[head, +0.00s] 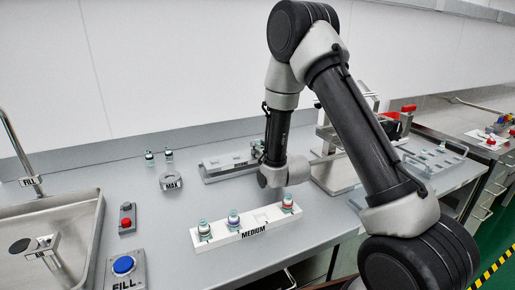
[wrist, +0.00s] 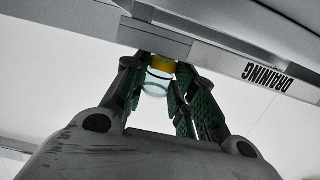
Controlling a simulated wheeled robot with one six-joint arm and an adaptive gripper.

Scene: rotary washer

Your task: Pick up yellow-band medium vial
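The yellow-band vial (wrist: 160,66) is in the wrist view, between the two green-padded fingers of my gripper (wrist: 160,78). Its yellow band is at the upper part of the picture, against the edge of the rack marked DRAINING (wrist: 230,63), and its clear rounded part points toward my palm. The fingertips are close at both sides of the vial; whether both pads touch it is not clear. In the head view my arm reaches down by the draining rack (head: 212,174), and my wrist hides most of the gripper and the vial.
A white rack marked MEDIUM (head: 228,239) holds several vials with differently coloured bands and has an empty place. A round MAX holder (head: 171,183), small vials, a red button (head: 126,222), a blue FILL button (head: 123,265) and a sink (head: 70,215) are at the left.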

